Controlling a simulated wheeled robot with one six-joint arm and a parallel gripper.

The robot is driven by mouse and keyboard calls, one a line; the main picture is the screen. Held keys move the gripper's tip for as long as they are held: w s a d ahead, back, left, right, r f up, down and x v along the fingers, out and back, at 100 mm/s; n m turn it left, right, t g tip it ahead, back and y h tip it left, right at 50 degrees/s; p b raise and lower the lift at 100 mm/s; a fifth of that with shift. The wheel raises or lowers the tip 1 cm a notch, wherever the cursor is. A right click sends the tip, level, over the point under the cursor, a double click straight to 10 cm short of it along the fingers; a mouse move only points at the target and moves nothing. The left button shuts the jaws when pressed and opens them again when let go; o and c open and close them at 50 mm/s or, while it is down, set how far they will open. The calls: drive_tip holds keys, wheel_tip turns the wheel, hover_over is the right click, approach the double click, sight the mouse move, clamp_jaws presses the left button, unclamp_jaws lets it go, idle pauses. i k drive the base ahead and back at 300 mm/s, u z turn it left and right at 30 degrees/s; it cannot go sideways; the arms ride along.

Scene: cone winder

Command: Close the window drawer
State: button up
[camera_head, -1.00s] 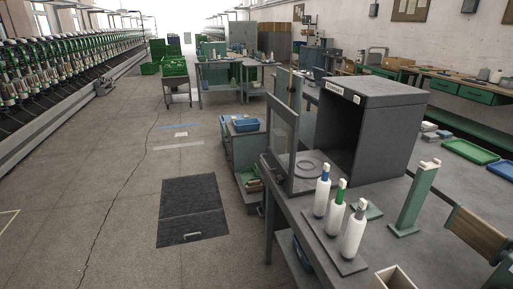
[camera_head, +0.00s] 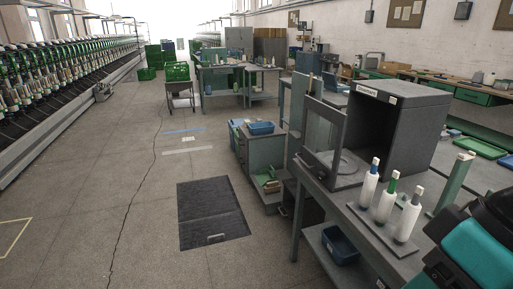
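The window drawer belongs to the dark grey box (camera_head: 405,125) on the near bench at the right. Its upright framed window panel (camera_head: 325,138) stands out in front of the box's open side. The box's inside is dark. A teal and black part of my arm enters at the bottom right, well apart from the window panel. My gripper is not in view, and I cannot see what it holds.
Three white bobbins with coloured tops (camera_head: 387,200) stand on a grey plate near the bench front. A green post (camera_head: 453,183) stands right of them. A blue bin (camera_head: 340,244) sits below.

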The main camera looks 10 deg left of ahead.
sight(335, 181)
drive_tip(key=u, duration=0.45)
drive_tip(key=i, duration=0.5)
drive_tip(key=u, duration=0.65)
drive_tip(key=i, duration=1.2)
drive_tip(key=z, duration=0.35)
